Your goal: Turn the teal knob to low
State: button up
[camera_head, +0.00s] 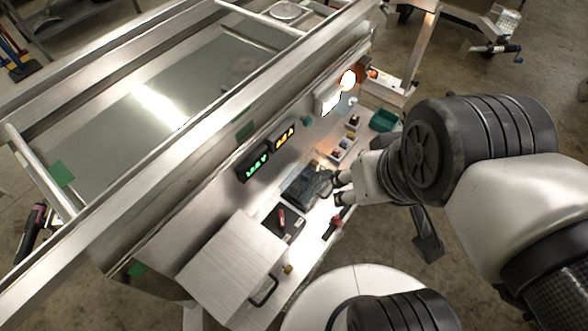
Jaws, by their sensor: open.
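A small teal shape that looks like the teal knob (307,121) sits on the upright metal panel, just right of the amber display. It is too small to read its pointer or any low mark. Another small teal spot (352,100) shows farther right, and I cannot tell what it is. My gripper (341,188) is open, over the bench shelf, below and right of the likely knob and apart from it. Its fingers point left, near a dark bag-like item (307,184). I cannot tell whether they touch that item.
A green display (252,168) and an amber display (284,138) are on the panel. A bright lamp (348,78) stands farther right. A teal bin (384,120), small boxed parts (343,148), a dark tray (283,223) and a metal box (230,268) crowd the shelf.

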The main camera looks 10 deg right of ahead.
aim_at(307, 120)
jog(key=i+l+u, duration=0.15)
jog(key=u, duration=0.25)
jog(key=i+l+u, duration=0.15)
jog(key=l+u, duration=0.2)
jog(key=l, duration=0.05)
